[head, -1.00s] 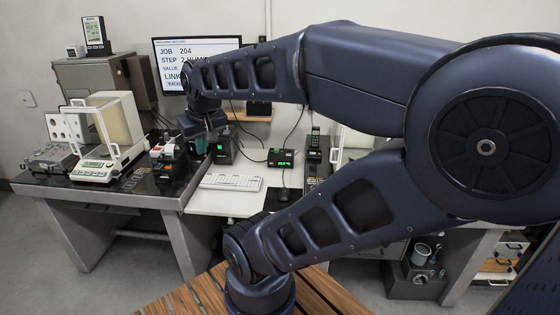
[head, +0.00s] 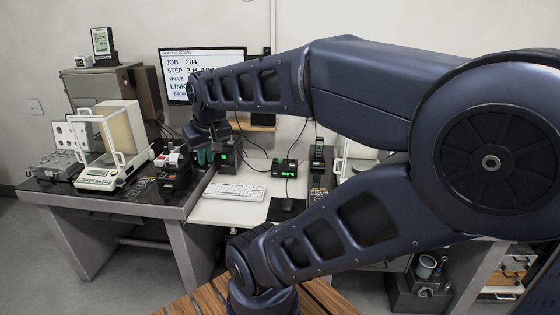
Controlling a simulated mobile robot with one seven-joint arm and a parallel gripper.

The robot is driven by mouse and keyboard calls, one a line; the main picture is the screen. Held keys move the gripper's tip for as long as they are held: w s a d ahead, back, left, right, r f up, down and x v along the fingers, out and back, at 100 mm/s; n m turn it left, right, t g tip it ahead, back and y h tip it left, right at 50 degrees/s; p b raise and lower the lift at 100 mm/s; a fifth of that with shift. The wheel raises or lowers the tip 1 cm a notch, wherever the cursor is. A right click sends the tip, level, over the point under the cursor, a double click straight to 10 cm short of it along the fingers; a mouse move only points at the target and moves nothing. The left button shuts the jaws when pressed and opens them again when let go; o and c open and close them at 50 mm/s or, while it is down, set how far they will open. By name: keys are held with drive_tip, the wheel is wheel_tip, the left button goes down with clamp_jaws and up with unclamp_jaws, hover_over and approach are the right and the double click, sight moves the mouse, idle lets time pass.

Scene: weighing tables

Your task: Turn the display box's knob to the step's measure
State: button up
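Two small black boxes with green displays stand on the white desk: one (head: 286,169) in the middle behind the mouse, one (head: 226,160) farther left beside my gripper. I cannot tell which is the task's display box, and no knob can be made out. My gripper (head: 203,157) points down at the end of my arm, near the left box. Its fingers are small and dark, and I cannot tell whether they are apart or touch either box.
A balance with a glass shield (head: 103,150) stands on the dark left table, with a red-and-white-topped device (head: 172,165) close to my gripper. A white keyboard (head: 234,191) and a mouse (head: 287,205) lie on the desk. My arm hides much of the right side.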

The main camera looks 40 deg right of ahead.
drive_tip(key=o, duration=0.3)
drive_tip(key=shift+w+r, duration=0.15)
drive_tip(key=shift+w, duration=0.15)
drive_tip(key=o, duration=0.4)
drive_tip(key=w+d+r, duration=0.3)
drive_tip(key=w, duration=0.4)
drive_tip(key=shift+g, duration=0.3)
drive_tip(key=w+d+f+g, duration=0.2)
drive_tip(key=w+d, duration=1.8)
drive_tip(key=w, duration=0.5)
drive_tip(key=g, duration=0.2)
hover_over(280, 159)
wheel_tip(280, 159, down, 30)
wheel_tip(280, 159, down, 10)
drive_tip(key=shift+s, duration=0.1)
drive_tip(key=shift+c, duration=0.4)
